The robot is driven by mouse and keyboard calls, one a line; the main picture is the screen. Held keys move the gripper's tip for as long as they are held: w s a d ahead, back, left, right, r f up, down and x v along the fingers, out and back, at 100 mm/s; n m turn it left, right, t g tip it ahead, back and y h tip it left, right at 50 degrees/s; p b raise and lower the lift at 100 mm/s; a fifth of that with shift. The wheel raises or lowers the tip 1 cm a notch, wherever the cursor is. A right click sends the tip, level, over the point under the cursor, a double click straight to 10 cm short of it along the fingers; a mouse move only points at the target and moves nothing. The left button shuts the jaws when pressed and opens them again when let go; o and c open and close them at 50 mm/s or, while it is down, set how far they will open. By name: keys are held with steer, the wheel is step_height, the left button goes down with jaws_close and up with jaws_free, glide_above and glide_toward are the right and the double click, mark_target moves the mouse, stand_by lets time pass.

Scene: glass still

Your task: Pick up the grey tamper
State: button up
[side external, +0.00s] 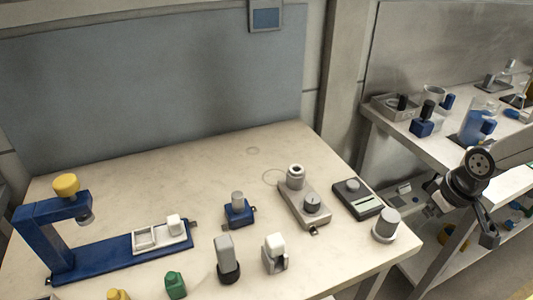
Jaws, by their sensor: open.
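Two grey pieces could be the grey tamper, and I cannot tell which it is. One is a short grey cylinder on a wider pale disc (386,224), upright near the table's right corner. The other is a grey block-like handle on a dark round base (225,247), upright near the front edge. My gripper (462,222) is at the right, beyond the table's right edge in the picture. It is open, its jaws appear empty, and it is apart from both grey pieces.
The pale table (330,255) also bears a blue press (60,230), a blue block with a grey knob (238,210), a grey two-knob unit (303,203), a scale (357,197), a white-topped piece (275,250) and a green piece (175,284). A cluttered side bench (385,130) stands behind right.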

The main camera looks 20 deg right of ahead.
steer(key=n+g+y, duration=0.3)
steer(key=n+y, duration=0.2)
steer(key=n, duration=1.3)
glide_toward(227, 240)
steer(key=x, duration=0.5)
steer(key=shift+a+f, duration=0.25)
steer(key=shift+x, duration=1.3)
steer(key=shift+f+h, duration=0.15)
steer(key=shift+h, duration=0.15)
steer(key=shift+x, duration=2.45)
